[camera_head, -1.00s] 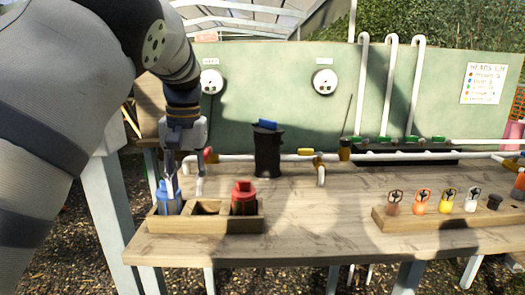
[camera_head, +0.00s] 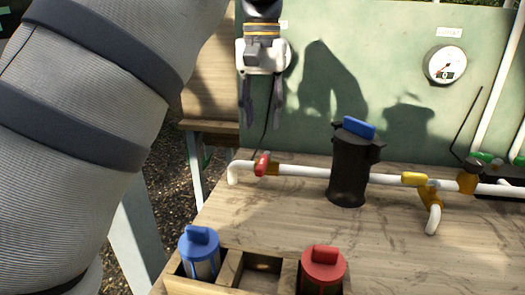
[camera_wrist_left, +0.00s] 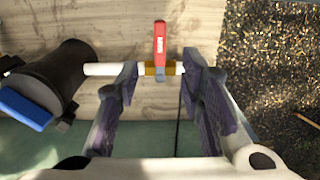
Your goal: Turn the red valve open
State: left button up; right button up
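The red valve (camera_head: 262,164) sits on the white pipe (camera_head: 290,170) near its left bend. In the left wrist view, the red handle (camera_wrist_left: 160,42) points across the pipe, over a yellow valve body (camera_wrist_left: 158,69). My left gripper (camera_head: 263,120) hangs above the red valve with its fingers pointing down. In the wrist view, the open fingers (camera_wrist_left: 161,75) stand either side of the valve, with gaps between them and the handle. Contact with the pipe cannot be told. My right gripper is not in view.
A black housing with a blue cap (camera_head: 352,165) stands on the pipe, right of the valve. A yellow valve (camera_head: 414,179) is further right. A wooden tray (camera_head: 231,268) in front holds a blue-capped cartridge (camera_head: 200,250) and a red-capped one (camera_head: 322,268). A gauge (camera_head: 445,65) is on the back panel.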

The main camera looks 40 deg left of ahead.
aim_at(262, 161)
pick_arm(q)
notch_tip(262, 161, down, 9)
jog(key=shift+f, duration=0.2)
jog(key=shift+c, duration=0.6)
grip_shut()
